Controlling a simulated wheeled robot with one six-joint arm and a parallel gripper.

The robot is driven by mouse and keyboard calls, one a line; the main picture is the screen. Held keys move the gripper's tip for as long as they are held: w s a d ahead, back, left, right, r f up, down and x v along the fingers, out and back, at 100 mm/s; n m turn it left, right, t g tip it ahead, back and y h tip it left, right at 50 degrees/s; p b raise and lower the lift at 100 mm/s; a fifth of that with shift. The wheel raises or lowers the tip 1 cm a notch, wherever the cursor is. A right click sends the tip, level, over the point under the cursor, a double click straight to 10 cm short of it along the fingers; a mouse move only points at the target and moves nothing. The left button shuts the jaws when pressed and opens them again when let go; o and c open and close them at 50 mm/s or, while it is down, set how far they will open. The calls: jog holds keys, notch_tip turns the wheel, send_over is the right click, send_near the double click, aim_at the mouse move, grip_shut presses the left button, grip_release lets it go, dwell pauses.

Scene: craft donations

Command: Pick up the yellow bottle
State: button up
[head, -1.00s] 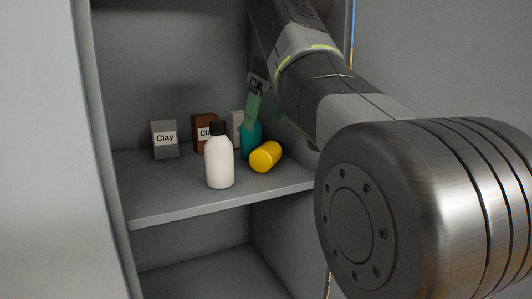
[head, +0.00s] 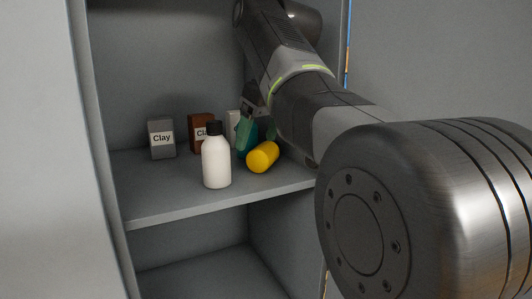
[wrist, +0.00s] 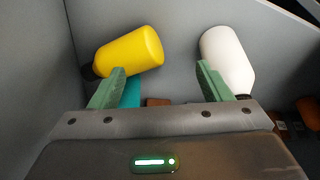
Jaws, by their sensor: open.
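The yellow bottle (head: 263,157) lies on its side on the cabinet shelf, its rounded base toward the front. In the wrist view the yellow bottle (wrist: 130,52) is at the upper left, with its dark cap end at the left, partly behind a finger. My gripper (head: 256,130) is just behind and above it in the head view, partly hidden by my arm. In the wrist view my gripper (wrist: 162,75) has its green fingers spread, with nothing between them. The left finger overlaps the bottle in the picture; I cannot tell if they touch.
A white bottle (head: 216,163) with a black cap stands left of the yellow one. A teal bottle (head: 250,137) stands behind. A grey clay box (head: 162,139), a brown clay box (head: 201,133) and a pale box (head: 232,122) stand farther back. The shelf's front left (head: 150,200) is clear.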

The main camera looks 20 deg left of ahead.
jog(key=shift+f, duration=0.1)
grip_shut()
jog(key=shift+o, duration=1)
grip_release()
